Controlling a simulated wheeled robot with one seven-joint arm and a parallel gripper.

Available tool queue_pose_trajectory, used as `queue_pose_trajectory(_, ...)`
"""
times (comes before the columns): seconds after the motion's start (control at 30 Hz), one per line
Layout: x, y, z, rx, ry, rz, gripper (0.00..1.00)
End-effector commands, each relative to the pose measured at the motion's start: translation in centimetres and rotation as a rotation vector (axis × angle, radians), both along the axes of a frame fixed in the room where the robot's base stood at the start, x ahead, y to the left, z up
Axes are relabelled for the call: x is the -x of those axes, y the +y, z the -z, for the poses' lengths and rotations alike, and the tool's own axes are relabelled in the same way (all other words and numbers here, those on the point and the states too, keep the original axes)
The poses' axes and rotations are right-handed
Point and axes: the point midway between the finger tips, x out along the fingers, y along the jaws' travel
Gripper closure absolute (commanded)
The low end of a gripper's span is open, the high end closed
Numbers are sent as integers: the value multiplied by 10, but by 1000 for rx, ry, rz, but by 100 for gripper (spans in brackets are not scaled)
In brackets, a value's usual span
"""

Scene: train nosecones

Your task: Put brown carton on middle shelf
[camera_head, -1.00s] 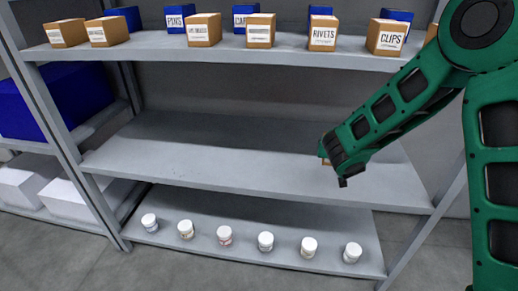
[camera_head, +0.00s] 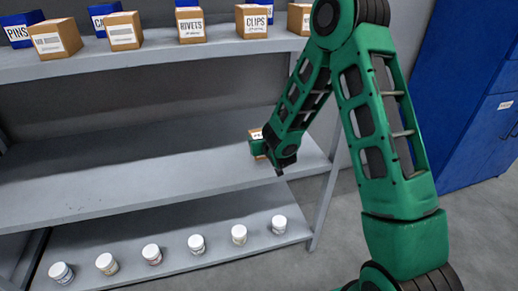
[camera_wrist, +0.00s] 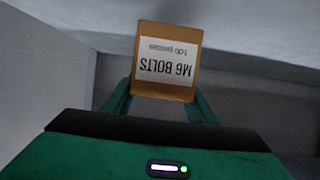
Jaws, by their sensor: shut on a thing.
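A brown carton (camera_wrist: 168,34) with a white label reading "M6 BOLTS" sits between the green fingers of my gripper (camera_wrist: 162,100) in the wrist view. Its label appears upside down there. In the head view, the carton (camera_head: 256,134) shows only partly behind my gripper (camera_head: 262,150), at the right part of the middle shelf (camera_head: 130,170). My gripper is shut on the carton. I cannot tell whether the carton's underside touches the shelf. The rest of the middle shelf in view is bare.
The top shelf (camera_head: 140,63) holds several brown and blue cartons. Several white jars (camera_head: 196,244) stand in a row on the bottom shelf (camera_head: 130,272). A shelf post (camera_head: 325,200) stands right of my gripper. A blue cabinet (camera_head: 465,110) is at the far right.

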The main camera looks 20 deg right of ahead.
Motion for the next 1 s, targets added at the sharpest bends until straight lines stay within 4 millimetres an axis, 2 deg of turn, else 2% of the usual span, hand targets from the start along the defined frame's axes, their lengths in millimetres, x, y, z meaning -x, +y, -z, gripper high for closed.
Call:
queue_pose_trajectory(0.17,-1,-3,5,1,-3,-1,89)
queue_pose_trajectory(0.5,-1,-1,40,0,-2,-3,89)
queue_pose_trajectory(0.87,-1,-1,43,0,-3,-3,89)
queue_pose_trajectory(0.9,-1,-1,44,0,0,-3,44)
queue_pose_trajectory(0.97,-1,-1,44,0,0,-2,30)
queue_pose_trajectory(1.0,-1,-1,44,0,0,-3,30)
